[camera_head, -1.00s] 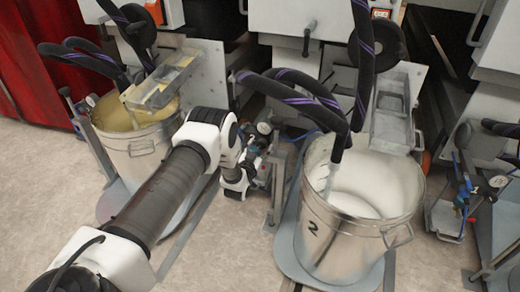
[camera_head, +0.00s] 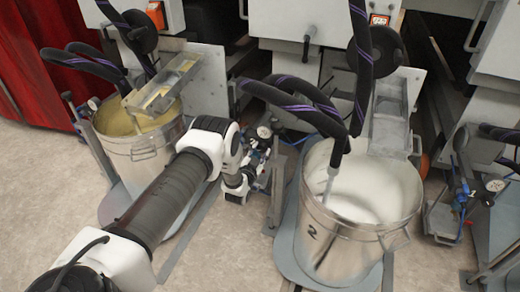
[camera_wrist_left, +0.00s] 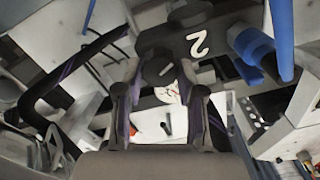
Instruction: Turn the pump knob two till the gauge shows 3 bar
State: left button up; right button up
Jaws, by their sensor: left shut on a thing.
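The pump knob two (camera_wrist_left: 158,69) is a dark round knob with a white mark, below a black plate with a white "2" (camera_wrist_left: 199,43) in the left wrist view. My left gripper (camera_wrist_left: 160,84) is shut on the knob, one finger on each side. The gauge (camera_wrist_left: 171,93) has a white face and shows in part between the fingers; its reading cannot be made out. In the head view the gauge (camera_head: 264,131) is a small pale disc beside my left gripper (camera_head: 257,157), which my own wrist partly hides. My right gripper is not in view.
A steel bucket of white liquid marked 2 (camera_head: 350,235) stands right of my gripper. A bucket of yellowish liquid (camera_head: 140,150) stands to the left. Black hoses (camera_head: 300,95) arch above. Blue hoses (camera_wrist_left: 282,35) pass close to the gripper in the left wrist view.

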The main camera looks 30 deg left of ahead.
pick_arm(q)
jog(key=m+p, duration=0.1)
jog(key=m, duration=0.2)
jog(key=shift+r, duration=0.1)
jog(key=shift+m+p, duration=0.65)
jog(key=shift+m, duration=0.65)
jog(key=o, duration=1.1)
jog(key=shift+o, duration=0.2)
jog(key=v, duration=1.2)
